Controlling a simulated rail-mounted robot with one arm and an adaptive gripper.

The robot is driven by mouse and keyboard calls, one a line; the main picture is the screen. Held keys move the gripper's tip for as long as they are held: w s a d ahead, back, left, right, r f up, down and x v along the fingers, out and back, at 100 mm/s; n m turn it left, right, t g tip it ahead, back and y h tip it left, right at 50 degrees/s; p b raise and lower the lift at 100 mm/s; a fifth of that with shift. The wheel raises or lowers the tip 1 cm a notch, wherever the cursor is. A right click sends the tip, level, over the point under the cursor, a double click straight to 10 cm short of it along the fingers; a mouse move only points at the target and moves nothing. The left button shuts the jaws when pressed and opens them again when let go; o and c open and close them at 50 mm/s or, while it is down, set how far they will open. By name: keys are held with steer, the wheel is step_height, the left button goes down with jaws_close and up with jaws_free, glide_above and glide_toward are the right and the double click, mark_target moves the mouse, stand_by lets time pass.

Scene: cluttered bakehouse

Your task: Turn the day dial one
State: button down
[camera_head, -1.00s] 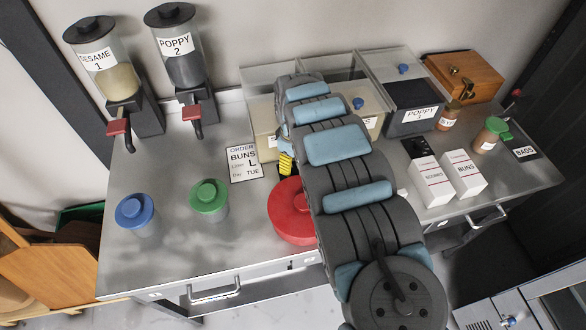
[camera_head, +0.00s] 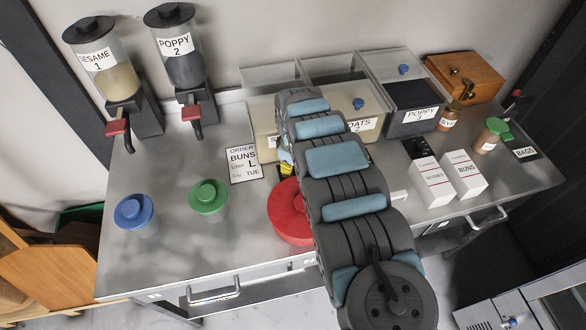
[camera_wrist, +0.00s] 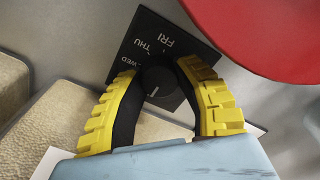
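The day dial is a dark plate (camera_wrist: 150,48) with a round black knob (camera_wrist: 160,82) in the wrist view. WED, THU and FRI are readable on the plate, tilted in the picture. A short pale mark shows on the knob; which day it points at is unclear. My gripper's yellow, dark-lined fingers (camera_wrist: 160,72) stand on either side of the knob, tips close to it. Whether they press on it I cannot tell. In the head view my arm hides the dial, and only a bit of my yellow gripper (camera_head: 286,168) shows. The order card (camera_head: 244,163) reads BUNS, L, Day TUE.
Clear bins, including POPPY (camera_head: 409,97), stand behind my arm. Two white boxes (camera_head: 465,174) stand right.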

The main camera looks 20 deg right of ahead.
stand_by(0.3)
steer(key=m+p, duration=0.2)
steer(key=m, duration=0.1)
steer(key=shift+a+r+m, duration=0.1)
steer(key=shift+m, duration=0.3)
steer(key=shift+m+p, duration=0.35)
steer(key=shift+m, duration=1.65)
steer(key=c, duration=0.7)
jaws_free()
steer(key=shift+r, duration=3.65)
